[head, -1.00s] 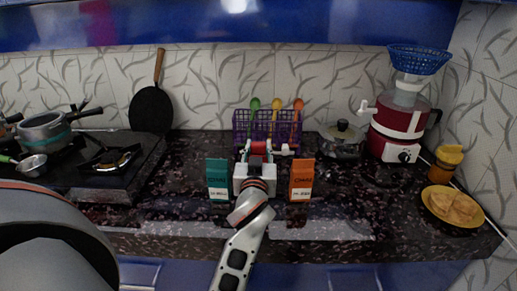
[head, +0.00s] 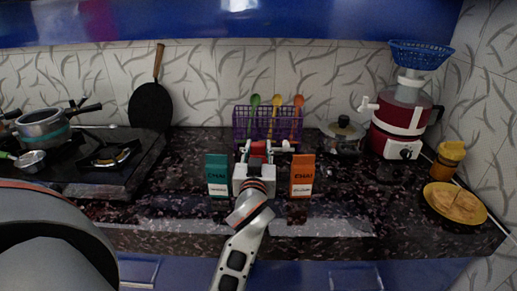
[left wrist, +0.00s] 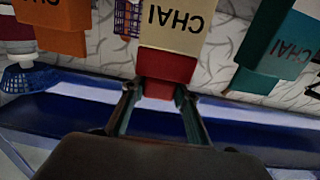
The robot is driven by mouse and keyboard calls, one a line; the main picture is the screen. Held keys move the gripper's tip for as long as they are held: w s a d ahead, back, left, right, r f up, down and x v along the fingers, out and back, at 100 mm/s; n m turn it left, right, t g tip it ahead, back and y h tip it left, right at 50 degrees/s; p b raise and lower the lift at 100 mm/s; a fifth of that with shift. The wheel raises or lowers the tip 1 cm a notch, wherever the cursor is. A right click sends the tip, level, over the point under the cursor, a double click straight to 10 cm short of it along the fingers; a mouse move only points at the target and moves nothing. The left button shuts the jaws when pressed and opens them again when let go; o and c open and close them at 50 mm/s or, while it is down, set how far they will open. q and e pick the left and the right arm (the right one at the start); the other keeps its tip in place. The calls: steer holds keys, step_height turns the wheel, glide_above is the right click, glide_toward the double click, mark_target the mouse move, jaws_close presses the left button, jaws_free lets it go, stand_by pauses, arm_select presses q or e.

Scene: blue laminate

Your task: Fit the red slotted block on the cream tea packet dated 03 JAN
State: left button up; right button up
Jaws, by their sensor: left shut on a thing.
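My left gripper (head: 264,150) is shut on the red slotted block (head: 259,148) at the middle of the counter. In the left wrist view, which is upside down, the block (left wrist: 166,68) sits between the fingertips (left wrist: 160,93). A cream CHAI packet (left wrist: 180,35) is directly beyond the block and lines up with its top edge. The block appears to meet or overlap that edge; how deep it sits I cannot tell. The cream packet is hidden behind my gripper in the head view, and its date is not visible. My right gripper is not in view.
A teal CHAI packet (head: 217,174) stands left of my gripper and an orange one (head: 302,175) stands right, both close by. A purple rack (head: 240,124) with spoons stands behind. A pot (head: 343,136), a red juicer (head: 396,143) and a yellow plate (head: 432,204) are to the right.

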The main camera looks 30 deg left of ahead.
arm_select(q)
steer(key=shift+f, duration=0.2)
steer(key=o, duration=1)
steer(key=shift+c, duration=0.2)
steer(key=shift+r, duration=0.1)
